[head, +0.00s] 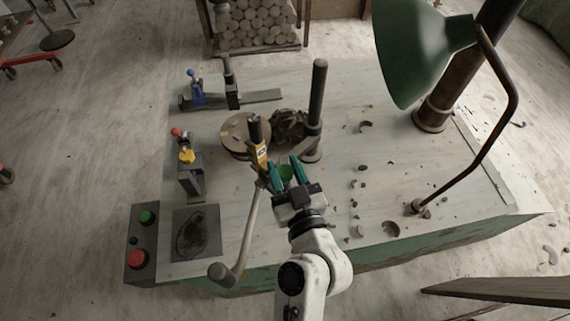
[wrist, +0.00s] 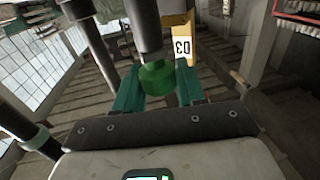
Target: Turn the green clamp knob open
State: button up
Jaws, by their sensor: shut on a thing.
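The green clamp knob (wrist: 157,78) sits in the wrist view at the lower end of a grey rod, with a yellow plate marked D3 (wrist: 181,46) just behind it. My gripper (wrist: 155,88) has its two teal fingers on either side of the knob and is shut on it. In the head view my gripper (head: 284,176) is over the front middle of the bench, and a bit of the green knob (head: 286,172) shows between the fingers. The yellow plate (head: 261,155) stands just left of the fingers. The knob's angle is hard to read.
A long lever (head: 246,232) with a dark grip hangs left of my arm. A vertical post (head: 317,105) and a round disc (head: 236,135) stand behind my gripper. A green lamp shade (head: 420,50) overhangs the right. Clay scraps lie on the bench (head: 345,90).

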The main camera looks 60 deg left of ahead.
jog(key=shift+r+m+t+p, duration=0.2)
jog(key=shift+m+t+p, duration=0.5)
jog(key=shift+t+p, duration=0.35)
jog(key=shift+f+m+t+h+p, duration=0.25)
jog(key=shift+m+t+p, duration=0.2)
jog(key=shift+p, duration=0.25)
jog(key=o, duration=1)
jog(key=shift+c, duration=0.2)
jog(key=shift+s+d+f+b, duration=0.1)
jog(key=shift+d+b, duration=0.25)
jog(key=shift+d, duration=0.05)
jog(key=b+v, duration=0.4)
jog(key=v, duration=0.6)
jog(key=shift+r+b, duration=0.25)
jog(key=shift+b, duration=0.05)
